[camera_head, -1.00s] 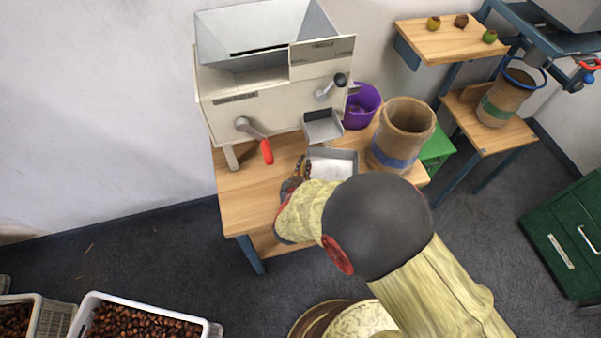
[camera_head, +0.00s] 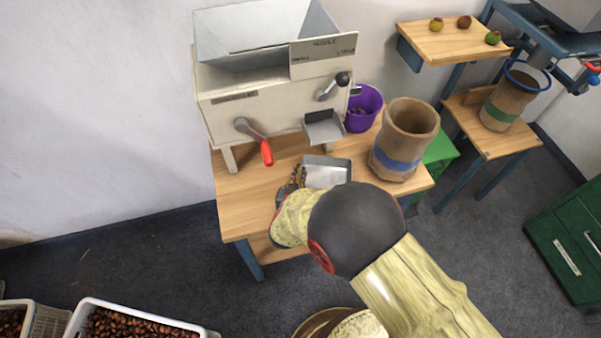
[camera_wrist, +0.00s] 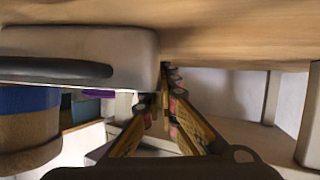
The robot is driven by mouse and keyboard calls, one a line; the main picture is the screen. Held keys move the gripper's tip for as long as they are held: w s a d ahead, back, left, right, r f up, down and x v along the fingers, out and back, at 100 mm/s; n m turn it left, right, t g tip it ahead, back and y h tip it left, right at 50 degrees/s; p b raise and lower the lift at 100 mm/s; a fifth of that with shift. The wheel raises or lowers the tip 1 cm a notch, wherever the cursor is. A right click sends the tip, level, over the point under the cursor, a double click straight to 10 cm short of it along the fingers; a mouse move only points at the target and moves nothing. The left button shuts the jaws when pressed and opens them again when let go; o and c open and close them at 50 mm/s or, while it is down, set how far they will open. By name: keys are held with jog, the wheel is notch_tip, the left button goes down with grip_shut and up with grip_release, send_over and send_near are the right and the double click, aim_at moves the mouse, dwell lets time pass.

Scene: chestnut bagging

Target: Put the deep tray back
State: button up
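The deep tray (camera_head: 328,171) is a small grey metal tray at the table's front, below and in front of the machine's outlet chute (camera_head: 323,130). My gripper (camera_head: 299,174) is at the tray's left side, partly hidden behind my wrist in the head view. In the wrist view, the orange-yellow fingers (camera_wrist: 166,100) converge at the end of the pale tray (camera_wrist: 80,42) and appear closed on its wall. The exact contact is hard to see. The tray looks empty in its visible part and seems slightly tilted.
The sorting machine (camera_head: 265,105) with a red-handled crank stands on the wooden table (camera_head: 240,205). A purple bucket (camera_head: 365,108) and a blue-banded sack (camera_head: 404,140) stand right of the chute. White crates of chestnuts (camera_head: 95,305) lie at lower left. The table's left front is clear.

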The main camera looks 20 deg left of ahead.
jog(key=o, duration=0.5)
jog(key=shift+o, duration=0.2)
jog(key=shift+r, duration=0.25)
jog(key=p+v, duration=0.3)
jog(key=v, duration=0.7)
jog(key=shift+s+r, duration=0.1)
jog(key=shift+s, duration=0.1)
jog(key=shift+p+v, duration=0.4)
jog(key=shift+v, duration=0.4)
jog(key=shift+d, duration=0.1)
